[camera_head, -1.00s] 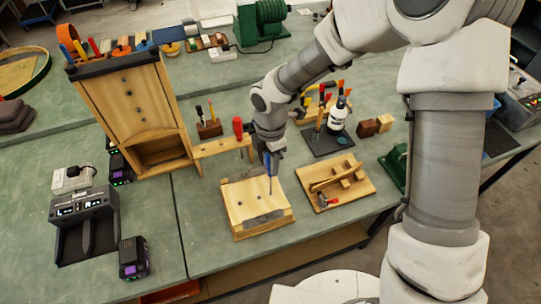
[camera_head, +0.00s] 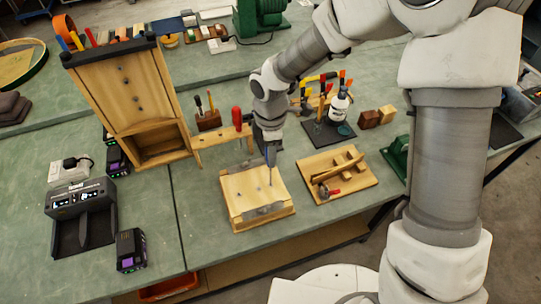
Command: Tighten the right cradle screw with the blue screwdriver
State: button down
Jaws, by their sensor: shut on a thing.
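My gripper (camera_head: 270,146) is shut on the blue screwdriver (camera_head: 271,157). The screwdriver is close to upright, with its handle at the jaws and its thin shaft pointing down. Its tip meets or hovers just above the right part of the pale wooden cradle block (camera_head: 240,184); I cannot tell whether it touches a screw. Small dark screw heads show on the block's top, and the right one is hard to make out at the tip. The block sits on a wooden base near the bench's front edge.
A wooden tray with parts (camera_head: 318,168) lies close to the right. A tall wooden cabinet (camera_head: 130,95) stands left, and a small rack with a red-handled tool (camera_head: 237,118) is behind. A bottle (camera_head: 339,106) stands back right.

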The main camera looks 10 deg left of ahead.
jog(key=shift+m, duration=0.6)
jog(key=shift+f+m+b, duration=0.2)
jog(key=shift+m+b, duration=0.6)
jog(key=shift+m, duration=0.2)
jog(key=m+b, duration=0.1)
jog(key=m, duration=0.2)
jog(key=shift+r, duration=0.2)
jog(key=shift+f+m+b, duration=0.2)
jog(key=shift+m+b, duration=0.55)
jog(key=shift+m, duration=0.35)
jog(key=shift+r+m+b, duration=0.2)
jog(key=shift+m+b, duration=0.15)
jog(key=shift+m, duration=1.05)
